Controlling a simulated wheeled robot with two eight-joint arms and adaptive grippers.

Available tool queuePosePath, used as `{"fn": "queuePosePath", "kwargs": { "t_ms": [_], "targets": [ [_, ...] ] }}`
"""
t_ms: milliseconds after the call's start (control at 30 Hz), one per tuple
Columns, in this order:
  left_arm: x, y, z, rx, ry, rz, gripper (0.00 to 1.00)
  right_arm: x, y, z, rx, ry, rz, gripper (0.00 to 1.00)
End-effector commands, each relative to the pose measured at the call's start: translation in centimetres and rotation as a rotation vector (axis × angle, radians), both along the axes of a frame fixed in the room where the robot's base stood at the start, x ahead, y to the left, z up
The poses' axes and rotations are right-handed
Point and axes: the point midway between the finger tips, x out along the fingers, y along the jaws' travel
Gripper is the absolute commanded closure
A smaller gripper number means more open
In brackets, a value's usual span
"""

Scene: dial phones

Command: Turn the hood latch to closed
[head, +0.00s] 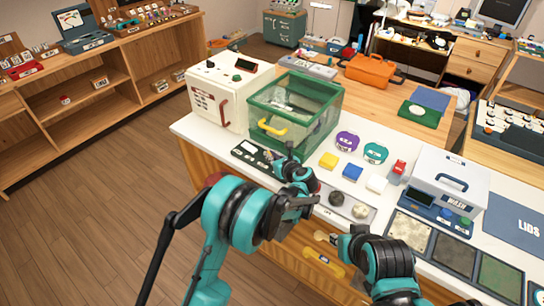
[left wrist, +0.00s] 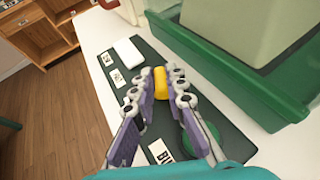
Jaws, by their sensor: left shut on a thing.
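A small yellow piece (left wrist: 160,84) stands on a dark control plate (left wrist: 132,72) with white labels, beside the green hood base; it appears to be the hood latch. My left gripper (left wrist: 160,86) is shut on it, with a purple-padded finger on each side. The fingers hide part of the piece, so its exact angle is unclear. In the head view, my left gripper (head: 297,172) is over the right end of the plate (head: 252,152), in front of the clear green hood (head: 295,108). My right gripper (head: 342,240) is low, by the counter's front; its jaws are unclear.
Open floor (head: 110,210) lies left.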

Motion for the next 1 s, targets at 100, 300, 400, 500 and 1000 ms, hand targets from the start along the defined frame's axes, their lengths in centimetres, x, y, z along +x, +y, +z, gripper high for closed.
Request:
{"fn": "queuePosePath", "kwargs": {
  "t_ms": [100, 300, 400, 500, 1000],
  "targets": [
    [-0.2, 0.4, -0.1, 0.000, 0.000, -0.106, 1.00, 0.0, 0.0, -0.5, 0.000, 0.000, 0.000, 0.75],
    [-0.2, 0.7, -0.1, -0.001, -0.002, -0.289, 1.00, 0.0, 0.0, -1.0, 0.000, 0.000, 0.000, 0.75],
    [-0.2, 0.8, -0.1, -0.003, -0.002, -0.367, 1.00, 0.0, 0.0, -1.2, 0.000, 0.000, 0.000, 0.75],
    [-0.2, 0.8, -0.1, -0.002, -0.002, -0.426, 1.00, 0.0, 0.0, -1.4, 0.000, 0.000, 0.000, 0.75],
    [-0.1, 0.9, 0.0, -0.002, 0.000, -0.574, 1.00, 0.0, 0.0, -1.8, 0.000, 0.000, 0.000, 0.75]
  ]
}}
